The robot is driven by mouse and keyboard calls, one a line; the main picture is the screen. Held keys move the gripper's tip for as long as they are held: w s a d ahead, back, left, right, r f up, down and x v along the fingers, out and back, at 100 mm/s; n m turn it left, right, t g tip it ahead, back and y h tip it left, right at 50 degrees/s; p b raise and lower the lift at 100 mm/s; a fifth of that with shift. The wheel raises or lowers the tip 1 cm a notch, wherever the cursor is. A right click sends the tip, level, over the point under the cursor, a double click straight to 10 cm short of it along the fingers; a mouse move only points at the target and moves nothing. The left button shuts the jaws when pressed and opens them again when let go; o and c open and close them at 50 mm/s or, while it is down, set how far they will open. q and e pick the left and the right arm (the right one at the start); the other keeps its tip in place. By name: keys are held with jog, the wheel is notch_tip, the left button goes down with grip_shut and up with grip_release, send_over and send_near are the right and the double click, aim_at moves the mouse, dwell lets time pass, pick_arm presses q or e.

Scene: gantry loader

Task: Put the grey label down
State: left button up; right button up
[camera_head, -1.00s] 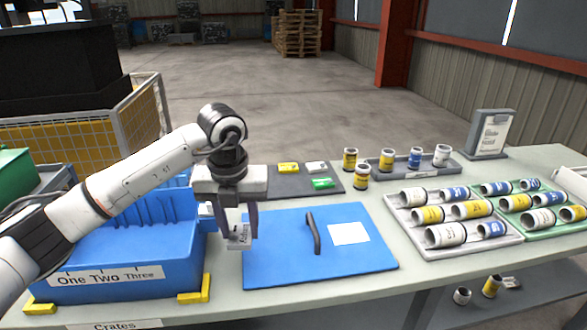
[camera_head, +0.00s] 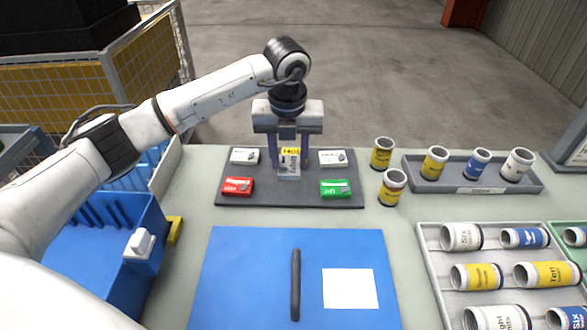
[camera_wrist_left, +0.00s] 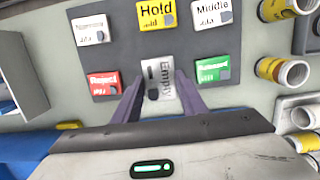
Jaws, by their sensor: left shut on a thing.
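My left gripper (camera_head: 289,166) is shut on the grey label (camera_head: 288,164), holding it between the two fingers. In the left wrist view the grey label (camera_wrist_left: 161,86) reads "Empty" and is turned sideways. It is over the dark mat (camera_head: 262,200), in front of the yellow "Hold" label (camera_wrist_left: 157,14) and between the red label (camera_head: 237,187) and the green label (camera_head: 335,188). Two white labels, left (camera_head: 244,156) and right (camera_head: 333,158), lie at the back corners. I cannot tell whether the grey label touches the mat. My right gripper is out of view.
A blue board (camera_head: 240,285) with a black handle (camera_head: 295,285) and white card (camera_head: 350,288) lies in front. A blue crate (camera_head: 105,250) stands at left. Yellow-banded cans (camera_head: 382,153) and a grey tray (camera_head: 450,178) of cans stand right of the mat, with another can tray (camera_head: 430,240) nearer.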

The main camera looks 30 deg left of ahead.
aim_at(290, 189)
pick_arm(q)
jog(key=shift+f, duration=3)
jog(key=shift+f, duration=0.15)
jog(key=o, duration=1)
jog(key=r, duration=0.4)
jog(key=s+r, duration=0.1)
jog(key=r, duration=0.3)
jog(key=d+r, duration=0.1)
jog(key=r, duration=0.3)
jog(key=shift+s+r, duration=0.15)
jog(key=shift+s, duration=0.15)
